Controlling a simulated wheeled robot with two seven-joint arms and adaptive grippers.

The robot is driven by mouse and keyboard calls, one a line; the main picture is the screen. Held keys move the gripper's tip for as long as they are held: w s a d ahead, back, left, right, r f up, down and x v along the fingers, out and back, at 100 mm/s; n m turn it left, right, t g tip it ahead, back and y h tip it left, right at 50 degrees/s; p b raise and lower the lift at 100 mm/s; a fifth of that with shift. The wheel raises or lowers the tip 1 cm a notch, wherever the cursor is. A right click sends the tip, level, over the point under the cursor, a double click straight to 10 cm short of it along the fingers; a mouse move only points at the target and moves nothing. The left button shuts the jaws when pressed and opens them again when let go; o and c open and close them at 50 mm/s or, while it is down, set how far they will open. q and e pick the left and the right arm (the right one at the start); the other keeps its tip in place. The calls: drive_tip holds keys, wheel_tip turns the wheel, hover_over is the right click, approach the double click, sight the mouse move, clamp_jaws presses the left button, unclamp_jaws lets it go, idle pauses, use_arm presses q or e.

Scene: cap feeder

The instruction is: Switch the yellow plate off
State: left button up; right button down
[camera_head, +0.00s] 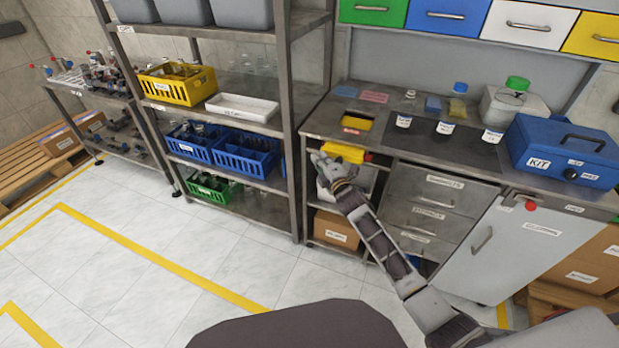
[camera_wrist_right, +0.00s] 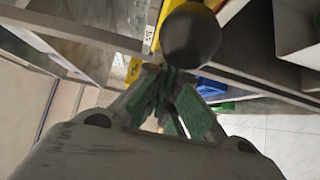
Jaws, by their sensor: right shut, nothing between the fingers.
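A yellow plate (camera_head: 343,152) sticks out at the front edge of the workbench, with a small red knob (camera_head: 368,157) at its right side. Yellow surface (camera_wrist_right: 155,40) also shows in the right wrist view behind a dark round knob (camera_wrist_right: 190,37), whose colour I cannot make out. My right gripper (camera_head: 322,159) is at the left and lower side of the plate. Its green-padded fingers (camera_wrist_right: 170,88) are together and empty, just by the dark knob. I cannot tell whether they touch it. My left gripper is out of view.
A yellow-and-red opening (camera_head: 357,123) lies in the bench top above. A metal shelf post (camera_head: 290,130) stands close left of the gripper. The floor at left is clear.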

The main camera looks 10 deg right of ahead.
drive_tip(key=w+d, duration=0.2)
drive_tip(key=w, duration=0.1)
drive_tip(key=shift+w+d+r, duration=0.1)
drive_tip(key=shift+w+d, duration=0.1)
drive_tip(key=shift+d, duration=0.05)
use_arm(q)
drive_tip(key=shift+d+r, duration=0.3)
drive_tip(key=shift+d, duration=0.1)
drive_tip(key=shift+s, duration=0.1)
